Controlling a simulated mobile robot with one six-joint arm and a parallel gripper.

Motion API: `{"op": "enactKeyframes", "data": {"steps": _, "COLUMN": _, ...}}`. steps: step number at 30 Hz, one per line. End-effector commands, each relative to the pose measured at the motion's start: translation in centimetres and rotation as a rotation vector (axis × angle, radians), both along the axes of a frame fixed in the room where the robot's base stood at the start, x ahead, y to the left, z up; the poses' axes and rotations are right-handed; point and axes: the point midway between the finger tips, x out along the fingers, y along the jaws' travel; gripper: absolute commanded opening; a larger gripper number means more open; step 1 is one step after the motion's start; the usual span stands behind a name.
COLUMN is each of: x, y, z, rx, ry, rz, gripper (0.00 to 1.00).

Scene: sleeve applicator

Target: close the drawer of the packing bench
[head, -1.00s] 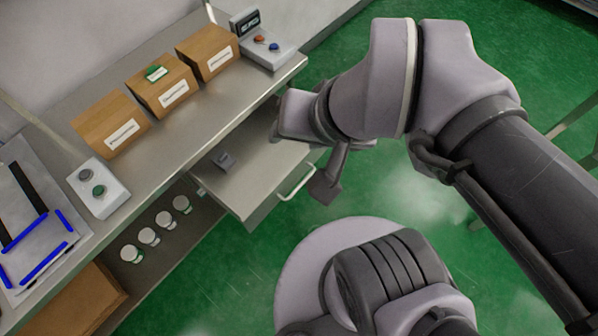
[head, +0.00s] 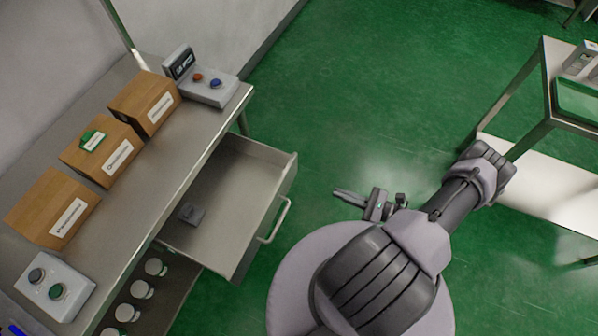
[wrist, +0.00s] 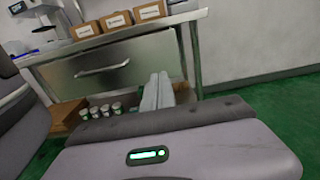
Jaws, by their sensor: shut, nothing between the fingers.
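The drawer (head: 235,175) of the packing bench (head: 190,130) stands pulled out, and its inside is visible in the head view. Its bar handle (head: 275,222) is on the front panel, which faces my gripper. In the wrist view the drawer front (wrist: 115,70) and its handle (wrist: 103,69) show under the bench top. My gripper (head: 348,197) is to the right of the drawer, apart from the handle, pointing toward it. In the wrist view the gripper's fingers (wrist: 157,90) are together and empty.
A small grey object (head: 190,213) lies in the drawer. Cardboard boxes (head: 100,150) and a control box (head: 205,88) stand on the bench top. White cups (head: 142,290) are on the lower shelf. Another table (head: 545,120) stands at right. Green floor is clear between.

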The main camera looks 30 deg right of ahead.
Motion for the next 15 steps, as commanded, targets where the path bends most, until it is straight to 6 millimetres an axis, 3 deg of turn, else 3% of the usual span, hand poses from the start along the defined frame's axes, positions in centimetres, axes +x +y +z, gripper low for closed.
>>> {"op": "enactKeyframes", "data": {"steps": 5, "x": 1.7, "y": 1.4, "z": -0.2, "rx": 0.006, "ry": 0.001, "rz": -0.001, "gripper": 0.00}}
{"op": "enactKeyframes", "data": {"steps": 15, "x": 7.7, "y": 5.9, "z": -0.3, "rx": 0.004, "ry": 0.002, "rz": 0.003, "gripper": 0.00}}
